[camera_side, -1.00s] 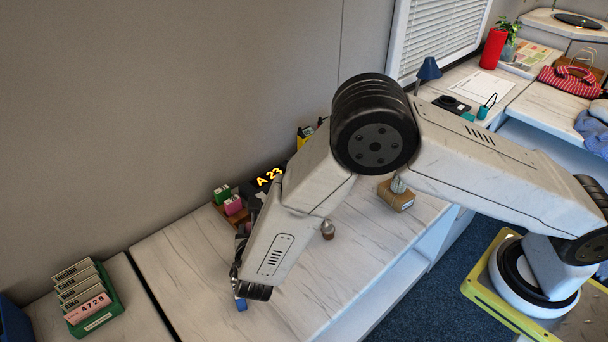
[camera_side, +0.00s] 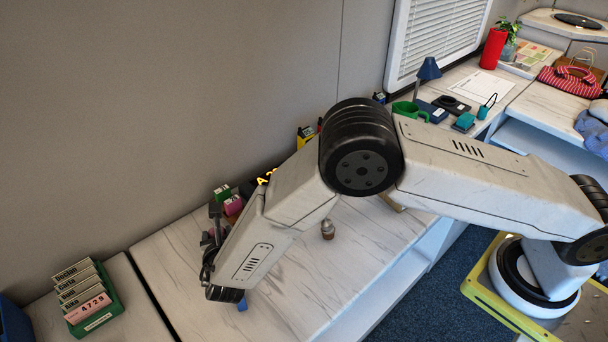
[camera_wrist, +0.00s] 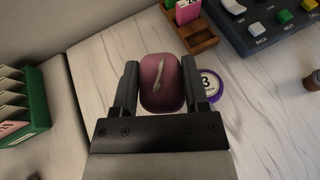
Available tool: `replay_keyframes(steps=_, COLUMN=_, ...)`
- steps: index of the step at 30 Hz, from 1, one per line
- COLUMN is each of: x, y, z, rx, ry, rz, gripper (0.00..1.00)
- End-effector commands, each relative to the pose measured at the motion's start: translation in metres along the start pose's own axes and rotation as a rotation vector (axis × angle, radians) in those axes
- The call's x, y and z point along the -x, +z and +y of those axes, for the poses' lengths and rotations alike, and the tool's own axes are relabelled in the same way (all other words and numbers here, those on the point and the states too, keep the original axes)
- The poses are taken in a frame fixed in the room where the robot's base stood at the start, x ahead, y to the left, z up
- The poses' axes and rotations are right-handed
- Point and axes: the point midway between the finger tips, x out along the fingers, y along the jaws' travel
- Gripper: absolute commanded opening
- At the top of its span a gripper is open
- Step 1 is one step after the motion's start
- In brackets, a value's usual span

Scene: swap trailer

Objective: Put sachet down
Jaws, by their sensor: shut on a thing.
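A dark pink sachet (camera_wrist: 162,80) with a pale mark on it sits between my fingers in the wrist view. My gripper (camera_wrist: 160,85) is shut on it. Beneath or just beyond it is the white marbled counter; I cannot tell whether the sachet touches it. In the side view my gripper (camera_side: 211,228) is over the left part of the counter, and the sachet cannot be made out there.
A round purple-rimmed badge marked 3 (camera_wrist: 210,86) lies just right of the gripper. A wooden tray (camera_wrist: 196,35) and a dark button panel (camera_wrist: 275,25) stand beyond. A green card rack (camera_wrist: 28,110) is at the left. Bare counter (camera_wrist: 105,65) lies left of the sachet.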

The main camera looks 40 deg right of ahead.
Motion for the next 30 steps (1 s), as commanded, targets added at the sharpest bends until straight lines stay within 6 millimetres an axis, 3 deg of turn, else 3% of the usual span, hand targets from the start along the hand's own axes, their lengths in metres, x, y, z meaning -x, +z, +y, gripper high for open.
replay_keyframes(steps=16, x=-0.043, y=-0.009, z=0.038, rx=-0.002, ry=-0.001, rz=0.001, gripper=0.02)
replay_keyframes(steps=30, x=-0.072, y=-0.033, z=0.058, rx=0.000, ry=-0.001, rz=0.001, gripper=0.02)
